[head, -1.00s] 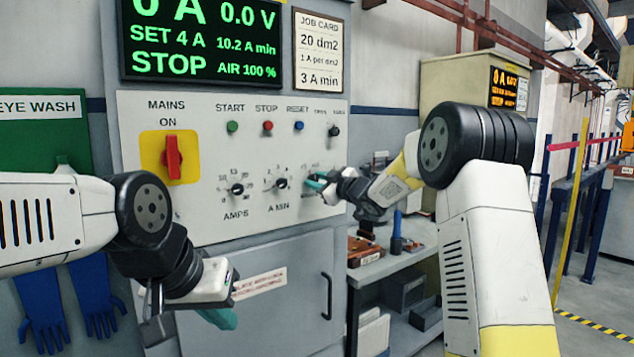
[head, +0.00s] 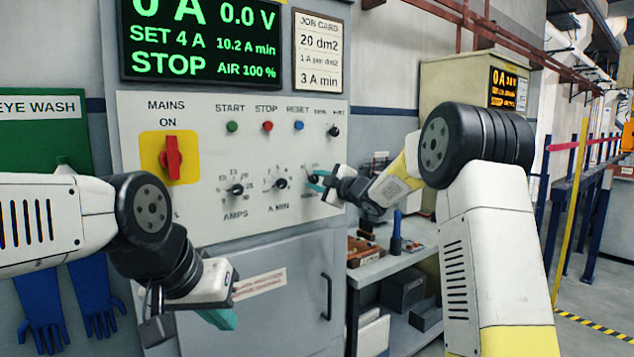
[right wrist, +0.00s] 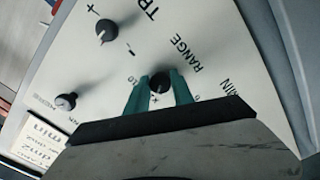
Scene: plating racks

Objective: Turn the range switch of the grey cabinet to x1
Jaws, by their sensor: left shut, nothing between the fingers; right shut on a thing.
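The grey cabinet (head: 240,215) stands in front of me with a white control panel. Its range switch (right wrist: 160,83) is a small black knob beside the word RANGE in the right wrist view. My right gripper (right wrist: 160,90) is shut on this knob, with one teal finger on each side of it. In the head view my right gripper (head: 318,183) is at the panel's lower right and hides most of the knob. The scale marks around the knob are too small or covered to read which setting it points to. My left gripper (head: 222,318) is shut and empty, low in front of the cabinet.
The panel also has a red mains switch (head: 173,158), AMPS knob (head: 236,190), A MIN knob (head: 281,184) and several small buttons. A display (head: 200,40) and job card (head: 319,52) are above. A shelf unit (head: 400,265) with tools stands at the right.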

